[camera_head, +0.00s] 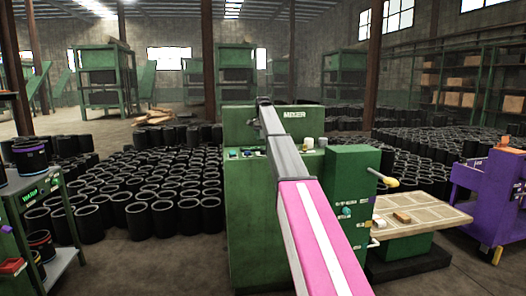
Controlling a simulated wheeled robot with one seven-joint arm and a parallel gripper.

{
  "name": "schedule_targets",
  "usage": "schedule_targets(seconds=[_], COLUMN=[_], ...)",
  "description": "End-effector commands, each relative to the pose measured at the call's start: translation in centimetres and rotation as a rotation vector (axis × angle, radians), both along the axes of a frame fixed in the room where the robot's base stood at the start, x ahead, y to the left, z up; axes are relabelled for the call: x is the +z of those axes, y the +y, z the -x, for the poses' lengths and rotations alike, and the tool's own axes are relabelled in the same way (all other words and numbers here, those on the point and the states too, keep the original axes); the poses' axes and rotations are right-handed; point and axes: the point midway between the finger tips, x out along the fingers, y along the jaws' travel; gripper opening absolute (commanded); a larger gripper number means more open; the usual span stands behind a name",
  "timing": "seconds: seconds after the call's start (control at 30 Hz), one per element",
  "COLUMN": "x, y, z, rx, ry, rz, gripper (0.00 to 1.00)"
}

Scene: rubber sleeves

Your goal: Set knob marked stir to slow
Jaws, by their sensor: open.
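A green machine (255,220) labelled MIXER stands in the centre. Its front carries small teal and white controls (233,154) at upper left. A pale knob-like part (308,143) sits at its upper right. The green cabinet (352,160) on its right side has a teal knob-like control (345,211) and other small coloured controls. The markings are too small to read, so I cannot tell which knob is marked stir or how it is set. My pink and grey arm reaches up across the machine and hides part of its front. My gripper does not show.
A beige-topped table (425,212) with small blocks adjoins the cabinet. A yellow-ended lever (384,179) sticks out above it. A purple cart (490,195) stands at right, a green shelf rack (45,215) at left. Many black sleeves (138,218) cover the floor behind. Floor at lower left is clear.

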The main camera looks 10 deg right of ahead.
Motion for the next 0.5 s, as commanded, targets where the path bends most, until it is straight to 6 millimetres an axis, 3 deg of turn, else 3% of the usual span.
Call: schedule_targets(seconds=[0.3,0.5], x=[-5.5,-7.0], y=[0.0,0.0], z=[0.1,0.0], rx=[0.000,0.001], ry=[0.001,0.000], rz=[-0.001,0.000], gripper=[0.62,0.62])
